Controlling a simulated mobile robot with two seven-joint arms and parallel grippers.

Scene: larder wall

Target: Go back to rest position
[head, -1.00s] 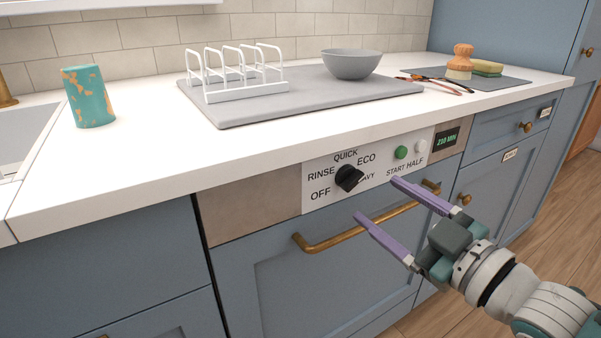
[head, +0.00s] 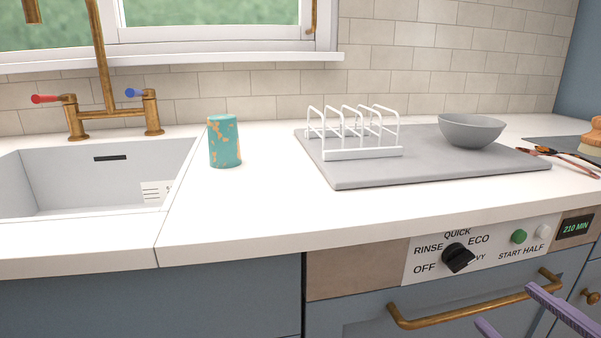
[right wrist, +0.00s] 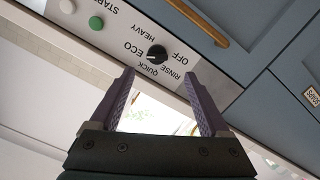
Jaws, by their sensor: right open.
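My right gripper (head: 530,312) shows at the lower right corner of the head view, with its purple fingers apart and nothing between them. In the right wrist view its fingers (right wrist: 160,103) are also open and empty, in front of the dishwasher panel. The dishwasher panel (head: 410,262) has a black dial (head: 458,258), a green button (head: 519,236) and a display reading 210 MIN (head: 576,228). The brass dishwasher handle (head: 440,318) is close to the left of my right gripper. My left gripper is not in view.
On the white counter (head: 250,215) stand a teal and orange cup (head: 224,142) and a grey mat (head: 350,177) with a white rack (head: 362,153) and a grey bowl (head: 471,130). A sink (head: 80,185) with a brass tap (head: 103,60) is at left. The front counter strip is clear.

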